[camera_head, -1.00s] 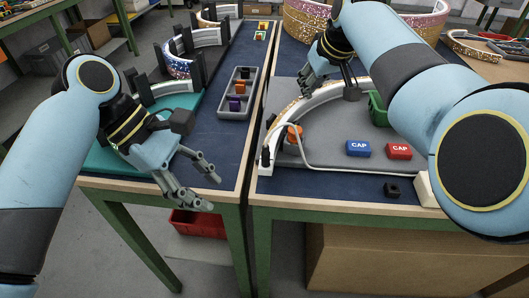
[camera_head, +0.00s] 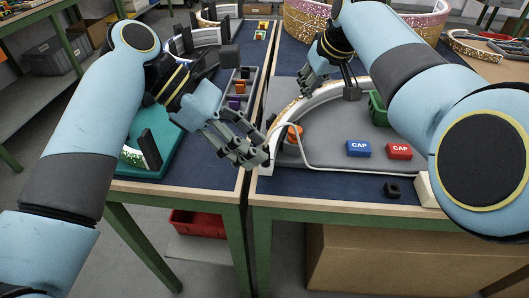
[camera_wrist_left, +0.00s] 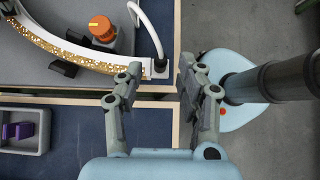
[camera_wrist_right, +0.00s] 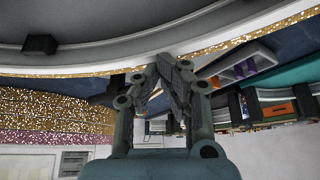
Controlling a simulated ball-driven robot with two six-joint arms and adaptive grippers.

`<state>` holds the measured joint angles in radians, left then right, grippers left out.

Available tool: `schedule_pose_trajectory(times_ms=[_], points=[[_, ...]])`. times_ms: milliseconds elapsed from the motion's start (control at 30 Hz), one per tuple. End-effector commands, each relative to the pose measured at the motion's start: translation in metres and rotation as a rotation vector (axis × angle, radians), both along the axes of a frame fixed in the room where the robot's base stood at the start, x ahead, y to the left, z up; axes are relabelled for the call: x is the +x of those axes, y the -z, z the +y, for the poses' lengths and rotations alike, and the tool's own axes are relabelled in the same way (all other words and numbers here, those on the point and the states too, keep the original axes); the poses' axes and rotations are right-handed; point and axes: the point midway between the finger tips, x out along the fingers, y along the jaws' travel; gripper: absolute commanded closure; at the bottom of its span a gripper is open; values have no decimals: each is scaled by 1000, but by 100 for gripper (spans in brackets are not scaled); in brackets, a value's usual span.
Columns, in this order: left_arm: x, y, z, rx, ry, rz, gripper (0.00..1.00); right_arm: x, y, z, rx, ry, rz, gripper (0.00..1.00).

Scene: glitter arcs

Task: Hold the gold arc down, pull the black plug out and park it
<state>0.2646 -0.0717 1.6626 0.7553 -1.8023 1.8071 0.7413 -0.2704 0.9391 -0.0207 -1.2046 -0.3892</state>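The gold arc (camera_head: 284,121), white-sided with a glittery gold top, lies on the grey board of the right table. It also shows in the left wrist view (camera_wrist_left: 62,46). The black plug (camera_wrist_left: 159,68), with a white cable, sits at the arc's near end; my left gripper hides it in the head view. My left gripper (camera_head: 259,150) is open and empty. Its fingers appear on either side of the plug in its wrist view, apart from it. My right gripper (camera_wrist_right: 174,60) has its fingertips together at the arc's inner or outer edge; contact is unclear.
An orange knob (camera_head: 293,134), blue cap (camera_head: 358,148), red cap (camera_head: 399,151) and green bin (camera_head: 377,108) are on the board. A black block with a hole (camera_head: 392,190) is near the front edge. A grey compartment tray (camera_head: 252,82) stands on the left table. A gap separates the tables.

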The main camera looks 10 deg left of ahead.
Motion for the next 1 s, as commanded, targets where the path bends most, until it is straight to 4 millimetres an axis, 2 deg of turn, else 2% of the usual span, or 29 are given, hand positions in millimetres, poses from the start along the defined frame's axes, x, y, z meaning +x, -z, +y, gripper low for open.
schedule_pose_trajectory(times_ms=[267, 1000], points=[[0, 12, -12, -1, 1, -1, 62, 0, 1, 0, 0, 0, 1, 100], [0, 12, -12, 0, 1, -1, 62, 0, 0, 0, 0, 0, 0, 100]])
